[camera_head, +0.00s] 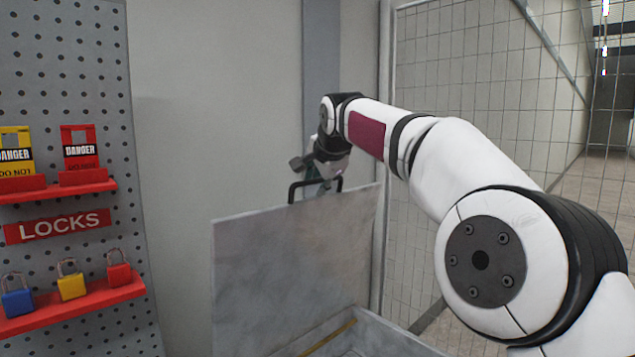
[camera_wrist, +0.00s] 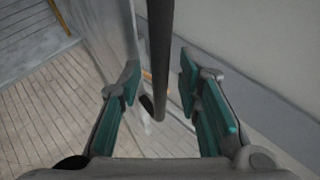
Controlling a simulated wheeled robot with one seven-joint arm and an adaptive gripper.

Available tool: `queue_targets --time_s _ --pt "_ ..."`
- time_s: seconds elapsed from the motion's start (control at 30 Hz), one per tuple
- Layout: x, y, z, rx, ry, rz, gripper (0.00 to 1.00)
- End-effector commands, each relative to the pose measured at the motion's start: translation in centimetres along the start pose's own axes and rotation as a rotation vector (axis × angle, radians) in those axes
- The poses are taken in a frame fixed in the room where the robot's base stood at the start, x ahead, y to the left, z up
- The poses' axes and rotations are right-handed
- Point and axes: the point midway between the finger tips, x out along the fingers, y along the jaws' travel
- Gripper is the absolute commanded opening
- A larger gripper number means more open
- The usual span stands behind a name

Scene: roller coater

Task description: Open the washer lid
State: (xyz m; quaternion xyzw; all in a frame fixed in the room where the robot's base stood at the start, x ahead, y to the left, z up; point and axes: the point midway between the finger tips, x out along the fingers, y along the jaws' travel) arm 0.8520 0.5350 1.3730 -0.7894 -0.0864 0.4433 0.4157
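The washer lid (camera_head: 290,255) is a grey metal panel and stands raised, close to upright, at the back of the washer box (camera_head: 375,335). A black bar handle (camera_head: 292,190) sticks up from the lid's top edge. My gripper (camera_head: 318,178) is at this handle, partly hidden by my wrist. In the wrist view the handle (camera_wrist: 160,60) runs between the two teal-padded fingers (camera_wrist: 158,88) of my gripper. The fingers are apart, with gaps on both sides of the bar. The inside of the washer is mostly out of view.
A pegboard (camera_head: 65,100) with a red lock shelf (camera_head: 75,303), padlocks and danger tags stands at the left. A wire mesh fence (camera_head: 475,90) runs behind my arm on the right. A plain wall (camera_head: 215,90) is behind the lid.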

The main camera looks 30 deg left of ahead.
Motion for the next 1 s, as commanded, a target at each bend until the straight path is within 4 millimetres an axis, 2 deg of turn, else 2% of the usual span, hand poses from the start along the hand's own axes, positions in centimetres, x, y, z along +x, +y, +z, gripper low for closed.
queue_targets --time_s 0.17,0.33,0.47,0.8,1.0 --pt "-0.1 0.0 0.1 -0.001 -0.001 0.001 0.31" --pt "-1.3 -0.1 0.0 -0.001 -0.001 0.0 0.31" --pt "-3.2 0.0 -0.1 -0.002 0.002 0.0 0.31" --pt "-9.7 0.0 -0.1 0.0 0.002 -0.001 0.31" --pt "-11.6 0.0 0.0 0.0 0.0 0.0 0.31"
